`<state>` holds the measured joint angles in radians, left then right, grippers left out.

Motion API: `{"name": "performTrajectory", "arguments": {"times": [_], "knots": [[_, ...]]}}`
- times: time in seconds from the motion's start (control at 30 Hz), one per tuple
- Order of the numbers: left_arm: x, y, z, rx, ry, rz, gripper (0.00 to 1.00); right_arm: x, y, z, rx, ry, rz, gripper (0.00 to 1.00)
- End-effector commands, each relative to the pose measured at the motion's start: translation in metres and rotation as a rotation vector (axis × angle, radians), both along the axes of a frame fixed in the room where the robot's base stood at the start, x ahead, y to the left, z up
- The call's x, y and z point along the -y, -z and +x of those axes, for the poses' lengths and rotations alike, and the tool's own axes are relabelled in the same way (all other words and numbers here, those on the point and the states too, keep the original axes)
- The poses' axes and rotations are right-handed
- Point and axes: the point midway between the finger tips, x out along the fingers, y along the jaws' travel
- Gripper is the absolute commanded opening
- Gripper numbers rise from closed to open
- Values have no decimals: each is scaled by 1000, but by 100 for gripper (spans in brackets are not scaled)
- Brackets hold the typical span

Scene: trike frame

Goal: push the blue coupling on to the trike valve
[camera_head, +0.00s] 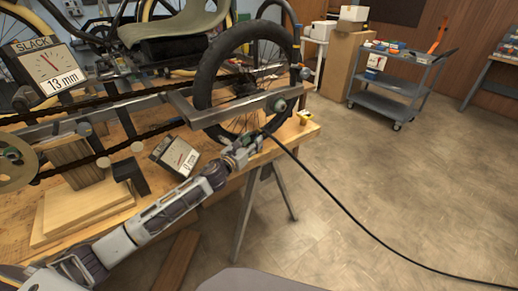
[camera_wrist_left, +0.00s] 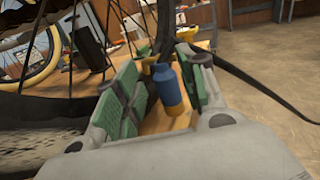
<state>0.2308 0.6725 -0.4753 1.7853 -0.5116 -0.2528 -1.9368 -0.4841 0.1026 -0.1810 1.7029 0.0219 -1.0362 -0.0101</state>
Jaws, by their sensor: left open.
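The blue coupling (camera_wrist_left: 168,85) shows in the left wrist view, a blue cylinder with a yellow-brass lower end. It stands between the green-padded fingers of my left gripper (camera_wrist_left: 160,78), which are apart, with a visible gap on the left side. In the head view, my left gripper (camera_head: 243,150) is low beside the black tyre (camera_head: 205,85) of the trike wheel, near the table edge. The coupling is hard to make out there. I cannot make out the trike valve in either view. My right gripper is not in view.
A black hose (camera_head: 335,195) runs from near my left gripper down to the floor at right. A grey frame bar (camera_head: 215,116) crosses the wheel. A dial box (camera_head: 175,156) and stacked wooden boards (camera_head: 85,212) lie on the table. A small brass piece (camera_head: 305,118) sits at its corner.

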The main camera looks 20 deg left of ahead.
Motion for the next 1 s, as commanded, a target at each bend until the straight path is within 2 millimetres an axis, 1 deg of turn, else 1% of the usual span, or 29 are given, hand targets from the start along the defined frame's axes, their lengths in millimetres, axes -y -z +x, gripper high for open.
{"name": "performTrajectory", "arguments": {"times": [0.2,0.4,0.97,1.0], "knots": [[6,2,18,1,1,-1,40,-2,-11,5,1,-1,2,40],[9,2,29,1,1,0,40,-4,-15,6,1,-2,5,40],[9,2,31,0,1,1,40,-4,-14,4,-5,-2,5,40],[9,2,31,0,1,1,37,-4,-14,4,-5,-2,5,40]]}}
